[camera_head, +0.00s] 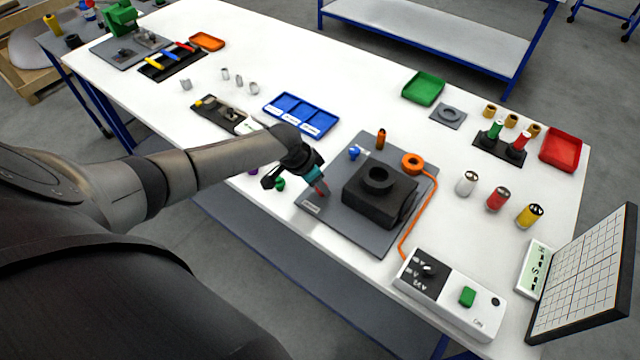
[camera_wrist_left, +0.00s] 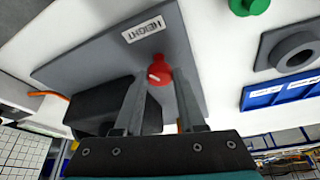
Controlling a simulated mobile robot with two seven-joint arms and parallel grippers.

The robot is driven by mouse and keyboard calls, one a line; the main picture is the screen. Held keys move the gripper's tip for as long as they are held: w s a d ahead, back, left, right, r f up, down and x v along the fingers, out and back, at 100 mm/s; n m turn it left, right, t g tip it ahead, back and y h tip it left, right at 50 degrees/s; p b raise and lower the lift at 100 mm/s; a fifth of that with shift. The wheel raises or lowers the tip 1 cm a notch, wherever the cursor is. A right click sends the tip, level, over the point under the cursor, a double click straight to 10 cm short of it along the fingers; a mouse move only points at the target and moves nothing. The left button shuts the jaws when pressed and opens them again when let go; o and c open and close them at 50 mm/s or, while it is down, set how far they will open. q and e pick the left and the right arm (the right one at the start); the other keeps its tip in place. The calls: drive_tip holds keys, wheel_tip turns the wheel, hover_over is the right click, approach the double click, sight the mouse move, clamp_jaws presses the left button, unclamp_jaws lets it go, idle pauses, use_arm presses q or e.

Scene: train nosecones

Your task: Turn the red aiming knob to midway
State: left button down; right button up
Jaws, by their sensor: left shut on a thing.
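In the head view a little of the knob (camera_head: 321,188) shows at the left corner of the grey plate (camera_head: 340,224). My left gripper (camera_wrist_left: 160,82) is shut on the knob, one finger on each side. In the head view my left gripper (camera_head: 317,184) reaches down from the left and hides part of the knob. My right gripper is not in view.
A black block (camera_head: 372,207) with a round ring stands on the plate, close to my gripper. An orange ring (camera_head: 413,163) trails a cable to a white control box (camera_head: 458,303). A green piece (camera_head: 280,184) and a blue tray (camera_head: 300,113) lie near the gripper.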

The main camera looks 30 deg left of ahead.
use_arm(q)
drive_tip(key=m+b, duration=0.2)
drive_tip(key=shift+a+f+m+g+h, duration=0.1)
drive_tip(key=shift+f+m+g+h, duration=0.1)
drive_tip(key=shift+m+g+h, duration=0.15)
drive_tip(key=shift+r+m+g+h+b, duration=0.1)
drive_tip(key=shift+m+g+h+b, duration=0.3)
drive_tip(key=shift+m+b, duration=0.75)
drive_tip(key=c, duration=0.5)
unclamp_jaws()
drive_tip(key=shift+r, duration=0.2)
drive_tip(key=p+v, duration=0.1)
drive_tip(key=v, duration=1.4)
drive_tip(key=shift+p, duration=0.3)
drive_tip(key=shift+a+f, duration=0.1)
